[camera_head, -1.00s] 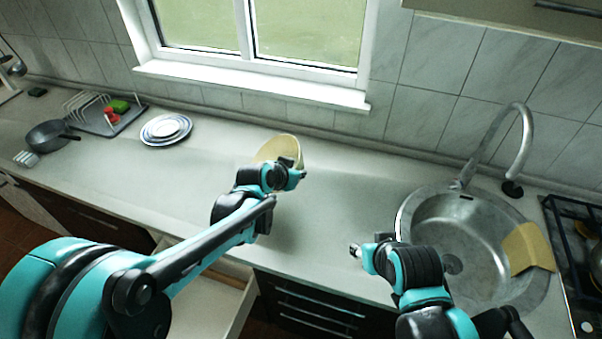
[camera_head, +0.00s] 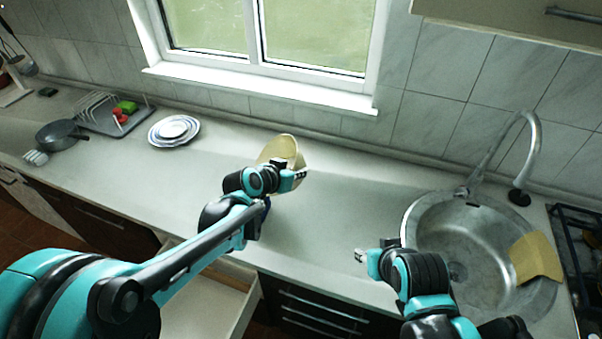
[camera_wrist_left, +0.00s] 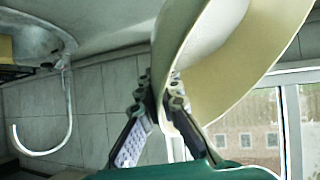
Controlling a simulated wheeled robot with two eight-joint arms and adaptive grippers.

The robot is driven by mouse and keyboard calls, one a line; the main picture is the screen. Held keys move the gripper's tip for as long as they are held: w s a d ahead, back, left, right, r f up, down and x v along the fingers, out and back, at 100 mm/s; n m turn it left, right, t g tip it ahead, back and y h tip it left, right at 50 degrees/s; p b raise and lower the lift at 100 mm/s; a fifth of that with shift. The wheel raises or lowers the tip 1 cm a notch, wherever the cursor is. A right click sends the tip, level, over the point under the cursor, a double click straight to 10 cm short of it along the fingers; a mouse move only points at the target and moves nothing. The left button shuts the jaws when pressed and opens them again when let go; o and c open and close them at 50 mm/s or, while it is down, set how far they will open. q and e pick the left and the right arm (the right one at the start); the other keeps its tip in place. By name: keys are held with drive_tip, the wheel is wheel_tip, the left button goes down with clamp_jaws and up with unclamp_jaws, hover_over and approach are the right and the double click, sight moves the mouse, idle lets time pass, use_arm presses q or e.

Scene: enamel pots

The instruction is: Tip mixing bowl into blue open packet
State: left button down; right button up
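The cream mixing bowl (camera_head: 280,149) is tilted on its side above the counter near the window. My left gripper (camera_head: 301,175) is at its near side. In the left wrist view the gripper's fingers (camera_wrist_left: 166,95) are closed on the wall of the bowl (camera_wrist_left: 235,80) near its rim. A small dark blue patch (camera_head: 267,202) shows beside my left wrist, below the bowl. It may be the blue packet, but my arm hides most of it. My right gripper (camera_head: 361,256) is over the counter left of the sink, too small to read its opening.
A metal sink (camera_head: 465,240) with a yellow cloth (camera_head: 536,257) on its rim is at the right. Stacked plates (camera_head: 174,130), a dish rack (camera_head: 110,115) and a dark pan (camera_head: 58,134) stand at the left. An open drawer (camera_head: 215,305) is below the counter.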

use_arm(q)
drive_tip(key=shift+s+a+r+n+h, duration=0.1)
drive_tip(key=shift+a+r+n+h, duration=0.05)
drive_tip(key=shift+a+r+h, duration=0.3)
drive_tip(key=shift+a+r+n+h, duration=0.15)
drive_tip(key=shift+a+r, duration=0.1)
drive_tip(key=shift+r, duration=0.3)
drive_tip(key=s+a+r+n+t+h+b, duration=0.2)
drive_tip(key=a+r+n+t+h+b, duration=0.2)
drive_tip(key=a+b, duration=0.3)
drive_tip(key=a+r+h, duration=0.1)
drive_tip(key=a, duration=0.2)
drive_tip(key=shift+a+r+t, duration=0.3)
drive_tip(key=shift+r+t, duration=0.05)
drive_tip(key=shift+t, duration=0.05)
idle(3.0)
drive_tip(key=r+m+g+y+p, duration=0.1)
drive_tip(key=m+g+y+p, duration=0.1)
drive_tip(key=p, duration=0.6)
drive_tip(key=shift+r+m+g, duration=0.15)
drive_tip(key=shift+m+g, duration=0.15)
drive_tip(key=shift+g, duration=0.2)
drive_tip(key=shift+y, duration=0.3)
idle(0.3)
